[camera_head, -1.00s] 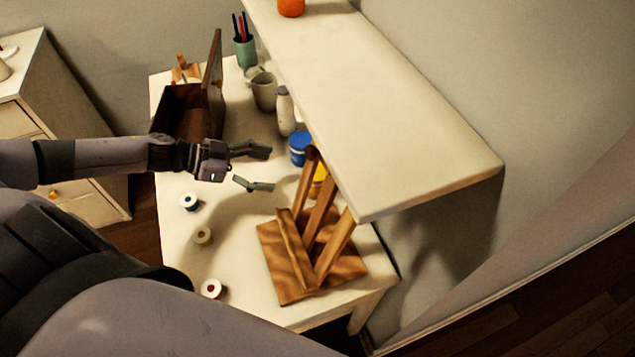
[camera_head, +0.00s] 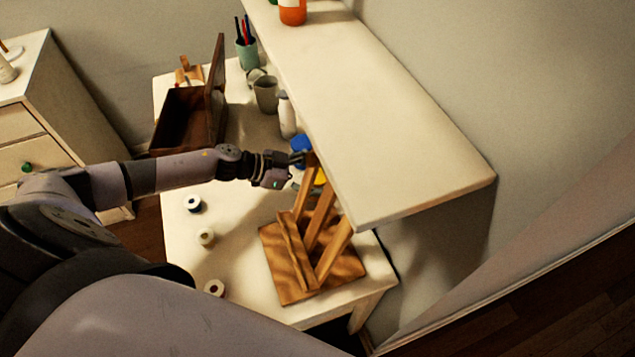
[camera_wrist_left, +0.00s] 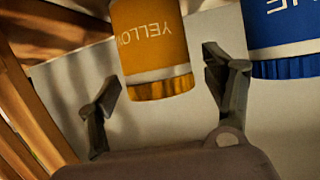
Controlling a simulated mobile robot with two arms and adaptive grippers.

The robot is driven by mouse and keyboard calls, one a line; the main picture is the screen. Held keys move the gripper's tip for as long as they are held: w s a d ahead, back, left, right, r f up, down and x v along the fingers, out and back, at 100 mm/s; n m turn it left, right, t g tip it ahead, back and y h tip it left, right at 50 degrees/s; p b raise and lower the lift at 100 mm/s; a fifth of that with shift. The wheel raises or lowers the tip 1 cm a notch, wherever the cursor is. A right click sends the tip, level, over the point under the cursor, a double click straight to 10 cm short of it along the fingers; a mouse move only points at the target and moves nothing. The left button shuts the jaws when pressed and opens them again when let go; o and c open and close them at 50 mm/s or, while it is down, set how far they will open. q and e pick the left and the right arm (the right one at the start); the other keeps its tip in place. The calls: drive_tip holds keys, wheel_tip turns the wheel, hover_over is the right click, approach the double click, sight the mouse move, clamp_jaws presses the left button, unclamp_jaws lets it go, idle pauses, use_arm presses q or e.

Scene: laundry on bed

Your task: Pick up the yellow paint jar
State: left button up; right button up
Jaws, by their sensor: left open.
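The yellow paint jar (camera_wrist_left: 155,50) shows its label, upside down, in the left wrist view. My left gripper (camera_wrist_left: 160,95) is open, with one finger to each side of the jar's near end in the wrist view. I cannot tell whether either finger touches it. In the head view the left gripper (camera_head: 297,170) is beside the easel, its fingers partly hidden.
A blue paint jar (camera_wrist_left: 285,35) stands close beside the right finger in the wrist view; it also shows in the head view (camera_head: 301,144). A wooden easel (camera_head: 312,262) stands close to the gripper. A shelf (camera_head: 390,130) overhangs the desk. Spools (camera_head: 193,204) lie on the near side.

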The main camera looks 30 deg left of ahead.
use_arm(q)
drive_tip(key=shift+w+d+f, duration=0.1)
drive_tip(key=shift+w+d, duration=0.05)
drive_tip(key=shift+c, duration=0.5)
drive_tip(key=c, duration=1.4)
